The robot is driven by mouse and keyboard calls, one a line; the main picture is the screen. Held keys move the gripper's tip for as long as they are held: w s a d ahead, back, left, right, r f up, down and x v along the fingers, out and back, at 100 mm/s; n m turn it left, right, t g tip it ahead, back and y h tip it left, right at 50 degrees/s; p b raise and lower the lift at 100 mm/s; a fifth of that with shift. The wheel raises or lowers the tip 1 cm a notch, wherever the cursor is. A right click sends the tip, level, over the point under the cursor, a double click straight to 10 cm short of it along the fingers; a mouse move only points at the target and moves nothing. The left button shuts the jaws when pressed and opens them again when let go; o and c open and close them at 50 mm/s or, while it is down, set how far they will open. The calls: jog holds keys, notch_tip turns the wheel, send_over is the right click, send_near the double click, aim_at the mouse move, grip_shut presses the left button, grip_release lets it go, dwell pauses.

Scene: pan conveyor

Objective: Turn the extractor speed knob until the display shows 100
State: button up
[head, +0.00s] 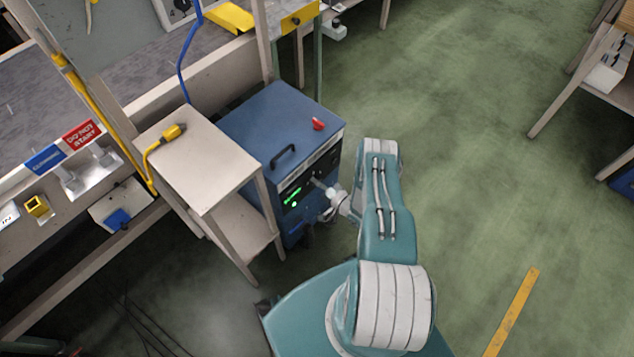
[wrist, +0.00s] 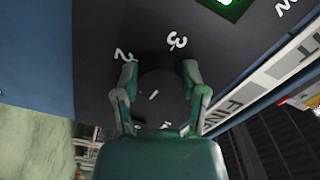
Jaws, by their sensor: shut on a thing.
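The extractor is a blue box (head: 270,115) with a dark front panel, standing on the floor in the head view. Its display (head: 292,196) glows green, but the digits are too small to read. In the wrist view only a corner of the green display (wrist: 233,6) shows at the top edge. The dark round knob (wrist: 160,98) sits on the panel between my fingers, with white numerals 2 and 3 beside it. My gripper (wrist: 158,76) is shut on the knob, one finger on each side. In the head view my gripper (head: 322,188) reaches the panel and hides the knob.
A beige side table (head: 200,160) with a yellow plug (head: 173,131) stands left of the extractor. A black handle (head: 283,156) and a red item (head: 318,124) are on the extractor's top.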

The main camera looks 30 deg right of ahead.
jog(key=shift+w+d+r+m, duration=0.1)
jog(key=shift+w+d+m, duration=0.1)
jog(key=shift+m, duration=0.5)
jog(key=shift+s, duration=0.1)
jog(key=o, duration=1.1)
jog(key=shift+o, duration=0.2)
jog(key=v, duration=1.2)
